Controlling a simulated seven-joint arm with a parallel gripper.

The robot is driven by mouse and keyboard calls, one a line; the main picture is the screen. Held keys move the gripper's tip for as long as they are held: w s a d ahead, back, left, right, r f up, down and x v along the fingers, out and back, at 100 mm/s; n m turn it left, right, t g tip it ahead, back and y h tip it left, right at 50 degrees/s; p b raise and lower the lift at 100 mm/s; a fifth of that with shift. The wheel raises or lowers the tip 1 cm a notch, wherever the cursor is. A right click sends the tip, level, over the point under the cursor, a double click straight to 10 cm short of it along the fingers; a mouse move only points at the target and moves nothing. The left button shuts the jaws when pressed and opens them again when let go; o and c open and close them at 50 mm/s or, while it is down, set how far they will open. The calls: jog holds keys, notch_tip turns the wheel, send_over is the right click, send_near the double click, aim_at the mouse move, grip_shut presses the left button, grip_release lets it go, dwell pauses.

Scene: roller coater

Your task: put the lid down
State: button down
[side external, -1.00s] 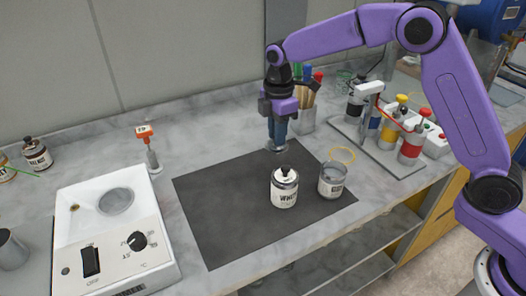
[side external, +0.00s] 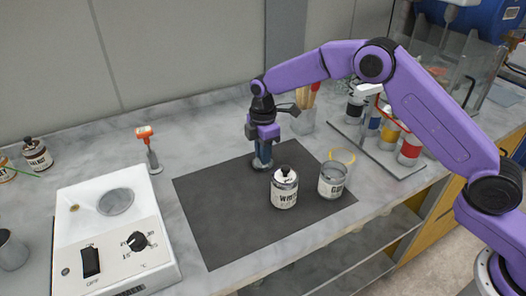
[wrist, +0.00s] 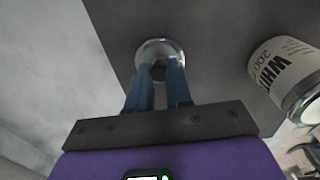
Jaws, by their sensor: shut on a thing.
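My gripper (side external: 262,160) is shut on the knob of a small round metal lid (wrist: 150,47). In the wrist view the fingers (wrist: 158,75) close on the lid's dark knob. In the side view the gripper points down at the back part of the dark mat (side external: 225,215), with the lid low at the fingertips, mostly hidden. I cannot tell whether the lid touches the mat. An open can (side external: 332,183) without a lid stands at the mat's right side.
A lidded can labelled WHITE (side external: 284,192) stands close right of my gripper and also shows in the wrist view (wrist: 285,72). A yellow ring (side external: 343,156) is behind the open can. A white heater unit (side external: 115,245) stands left. The mat's left part is clear.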

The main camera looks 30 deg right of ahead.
jog(key=shift+f, duration=0.15)
jog(key=c, duration=1)
grip_release()
jog(key=shift+c, duration=0.2)
notch_tip(320, 180, up, 12)
jog(key=shift+r, duration=0.2)
